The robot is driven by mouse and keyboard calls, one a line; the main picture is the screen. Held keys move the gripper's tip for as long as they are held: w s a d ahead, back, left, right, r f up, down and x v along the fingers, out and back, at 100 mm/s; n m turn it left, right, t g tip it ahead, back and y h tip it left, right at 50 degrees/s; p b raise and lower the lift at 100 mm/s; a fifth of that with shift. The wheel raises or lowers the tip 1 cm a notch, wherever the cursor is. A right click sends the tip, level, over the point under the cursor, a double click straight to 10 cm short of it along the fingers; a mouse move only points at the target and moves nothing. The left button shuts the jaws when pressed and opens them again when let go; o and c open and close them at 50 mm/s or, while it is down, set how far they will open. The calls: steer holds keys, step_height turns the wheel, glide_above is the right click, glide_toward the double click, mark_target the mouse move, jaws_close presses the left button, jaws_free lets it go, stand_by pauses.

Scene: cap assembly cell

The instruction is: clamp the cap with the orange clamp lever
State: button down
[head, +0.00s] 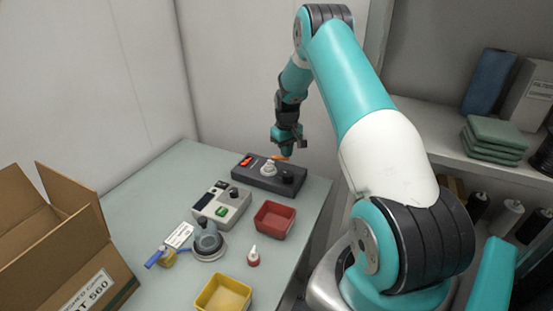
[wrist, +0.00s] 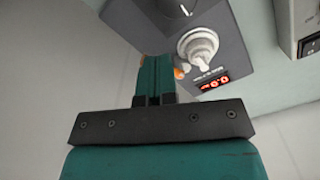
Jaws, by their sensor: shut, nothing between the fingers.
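The white cap (head: 268,167) sits upright on a dark grey fixture (head: 294,187) at the back of the table; it also shows in the wrist view (wrist: 199,48). The orange clamp lever (head: 281,157) shows just behind the cap, partly hidden by my gripper (head: 287,153). In the wrist view, a small piece of the orange lever (wrist: 179,72) shows between the cap and my fingertips (wrist: 156,58). My fingers are shut with nothing between them, pointing down beside the lever. I cannot tell whether they touch it.
A red display (wrist: 214,84) is lit on the fixture. In front stand a grey control box (head: 236,207), a red bin (head: 273,220), a yellow bin (head: 223,293), a small bottle (head: 253,257) and a grey round device (head: 208,242). A cardboard box (head: 60,240) stands left.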

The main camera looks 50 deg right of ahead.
steer(key=shift+f, duration=0.1)
steer(key=shift+f+b, duration=1.55)
steer(key=shift+f, duration=0.65)
steer(key=shift+d, duration=0.1)
